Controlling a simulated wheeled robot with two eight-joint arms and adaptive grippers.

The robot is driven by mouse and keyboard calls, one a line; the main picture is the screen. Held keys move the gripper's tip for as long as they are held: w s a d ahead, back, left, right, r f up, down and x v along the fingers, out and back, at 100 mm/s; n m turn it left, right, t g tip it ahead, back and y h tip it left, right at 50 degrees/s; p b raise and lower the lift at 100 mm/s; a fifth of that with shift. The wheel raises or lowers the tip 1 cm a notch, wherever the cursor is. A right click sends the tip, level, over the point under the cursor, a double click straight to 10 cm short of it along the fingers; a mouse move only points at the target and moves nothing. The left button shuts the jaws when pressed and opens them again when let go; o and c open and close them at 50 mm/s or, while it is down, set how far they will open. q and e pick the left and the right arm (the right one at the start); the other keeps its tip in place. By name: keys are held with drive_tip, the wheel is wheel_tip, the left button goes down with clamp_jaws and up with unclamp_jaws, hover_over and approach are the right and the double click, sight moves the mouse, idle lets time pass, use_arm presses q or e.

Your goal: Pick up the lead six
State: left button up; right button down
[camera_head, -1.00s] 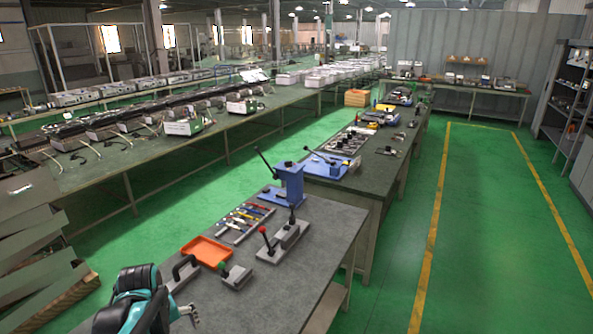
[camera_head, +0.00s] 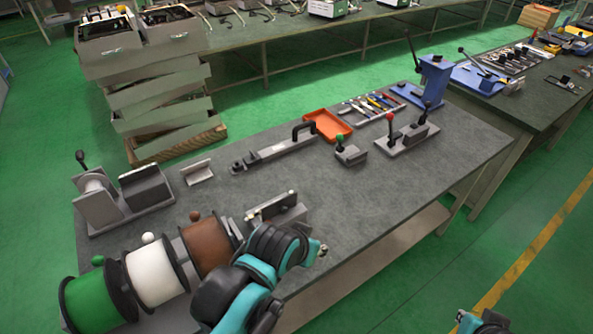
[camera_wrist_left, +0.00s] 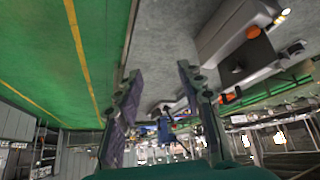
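I cannot pick out any object as the lead six in either view. Three wire spools stand at the front left of the workbench: a green spool (camera_head: 90,303), a white spool (camera_head: 154,274) and a brown spool (camera_head: 208,245). My left arm reaches over the bench just right of the brown spool. In the left wrist view, my left gripper (camera_wrist_left: 160,72) has its two fingers well apart with nothing between them. Only a small part of my right arm shows at the bottom right of the head view; its gripper is out of view.
The grey workbench (camera_head: 330,205) also bears a metal fixture (camera_head: 275,212) by my arm, a long clamp (camera_head: 275,152), an orange tray (camera_head: 328,125), several tools in a rack and a blue press (camera_head: 433,80). Grey trays (camera_head: 160,100) are stacked beyond it. The bench's middle is mostly clear.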

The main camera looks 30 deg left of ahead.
use_arm(q)
drive_tip(key=w+a+n+g+p, duration=0.1)
drive_tip(key=w+a+n+p, duration=0.1)
drive_tip(key=w+a+n, duration=0.2)
drive_tip(key=w+a+r+n+g+p, duration=0.1)
drive_tip(key=w+a+n, duration=0.3)
drive_tip(key=n, duration=0.7)
drive_tip(key=w+a+n+g+p, duration=0.3)
drive_tip(key=w+a+n, duration=0.1)
drive_tip(key=a+n, duration=0.2)
drive_tip(key=shift+w+a+r+n+y, duration=0.2)
drive_tip(key=shift+w+a+n+y, duration=0.15)
drive_tip(key=shift+n, duration=0.35)
drive_tip(key=a+f+n, duration=0.1)
drive_tip(key=a+n, duration=0.1)
drive_tip(key=w+a+f+n+g+p, duration=0.1)
drive_tip(key=a+f+n, duration=0.1)
drive_tip(key=n, duration=0.1)
drive_tip(key=w+a+f+n+g, duration=0.1)
drive_tip(key=a+n, duration=0.1)
drive_tip(key=shift+a+f+n+p, duration=0.1)
drive_tip(key=shift+f+n+p, duration=0.2)
drive_tip(key=shift+f, duration=0.05)
drive_tip(key=f+b, duration=0.1)
drive_tip(key=f, duration=0.4)
drive_tip(key=f+b, duration=0.1)
drive_tip(key=f, duration=0.2)
drive_tip(key=shift+s+b, duration=0.3)
drive_tip(key=shift+b, duration=0.05)
clamp_jaws()
